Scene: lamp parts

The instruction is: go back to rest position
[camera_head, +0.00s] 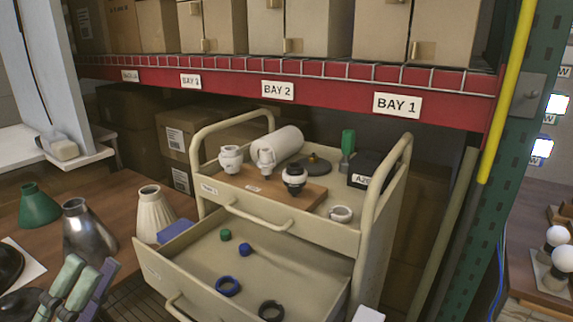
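My gripper (92,266) shows at the lower left corner, with pale green and purplish finger parts pointing up. It is over the wooden table's front area, left of the cart. Its fingers overlap from this angle, so how far apart they are is unclear. I see no object between them. The rest of my arm is mostly out of the picture.
A beige cart (372,237) holds lamp parts on top; its open drawer (200,276) holds rings and caps. Green (39,206), metallic (88,232) and cream (158,213) shades stand near my gripper. A red shelf beam (330,97) spans behind.

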